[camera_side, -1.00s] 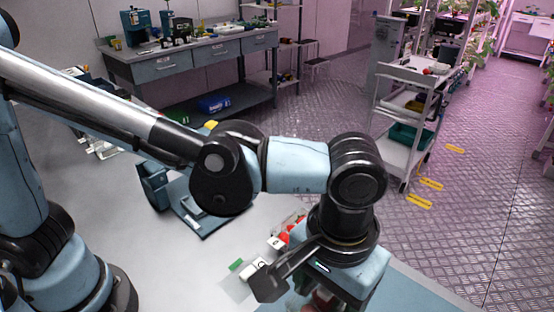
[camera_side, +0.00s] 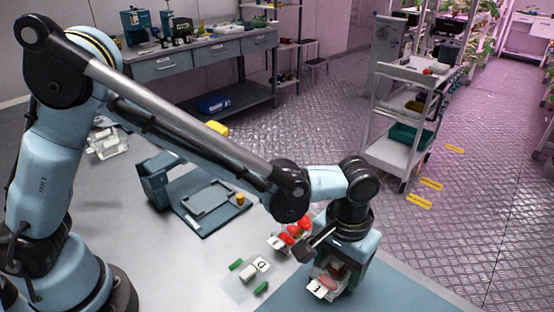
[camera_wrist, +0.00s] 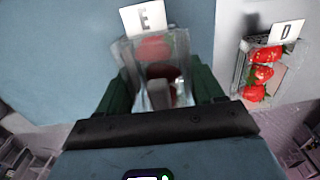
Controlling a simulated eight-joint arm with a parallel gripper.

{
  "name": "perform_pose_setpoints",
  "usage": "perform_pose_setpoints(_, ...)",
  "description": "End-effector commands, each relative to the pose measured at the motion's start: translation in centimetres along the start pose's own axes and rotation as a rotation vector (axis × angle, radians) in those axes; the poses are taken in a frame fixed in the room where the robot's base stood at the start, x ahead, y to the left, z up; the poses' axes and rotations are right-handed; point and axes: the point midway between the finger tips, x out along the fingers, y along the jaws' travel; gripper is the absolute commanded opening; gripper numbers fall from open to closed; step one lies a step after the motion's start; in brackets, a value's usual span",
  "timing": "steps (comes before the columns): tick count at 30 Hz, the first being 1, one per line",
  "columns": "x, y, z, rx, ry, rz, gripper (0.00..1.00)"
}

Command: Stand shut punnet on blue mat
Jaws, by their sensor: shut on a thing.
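A clear punnet (camera_side: 334,279) with red fruit inside and a white card marked E is between my gripper's jaws. My gripper (camera_side: 337,272) points down and is shut on it. In the wrist view the punnet (camera_wrist: 150,68) sits between the two dark green fingers of my gripper (camera_wrist: 162,92), with its card toward the top. The blue mat (camera_side: 400,285) lies under and around the punnet in the side view; it also fills the left of the wrist view (camera_wrist: 60,60). I cannot tell whether the punnet's base touches the mat.
Another clear punnet (camera_wrist: 262,75) of red berries with a card marked D stands close by, off the mat. A blue-grey fixture (camera_side: 205,205) stands farther back. The mat's right part is clear.

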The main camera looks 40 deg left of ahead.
Motion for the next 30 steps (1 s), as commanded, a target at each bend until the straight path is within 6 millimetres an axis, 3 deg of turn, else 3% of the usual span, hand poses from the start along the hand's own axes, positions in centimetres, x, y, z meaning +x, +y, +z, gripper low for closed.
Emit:
perform_pose_setpoints(4, 1.4, 0.0, 0.0, 0.0, 0.0, 0.0, 0.34)
perform_pose_setpoints(16, 1.8, 0.0, 0.0, 0.0, 0.0, 0.0, 0.34)
perform_pose_setpoints(17, 1.8, 0.0, 0.0, 0.0, 0.0, 0.0, 0.72)
perform_pose_setpoints(21, 1.8, 0.0, 0.0, 0.0, 0.0, 0.0, 0.92)
perform_pose_setpoints(30, 1.6, 0.0, 0.1, 0.0, 0.0, 0.0, 0.92)
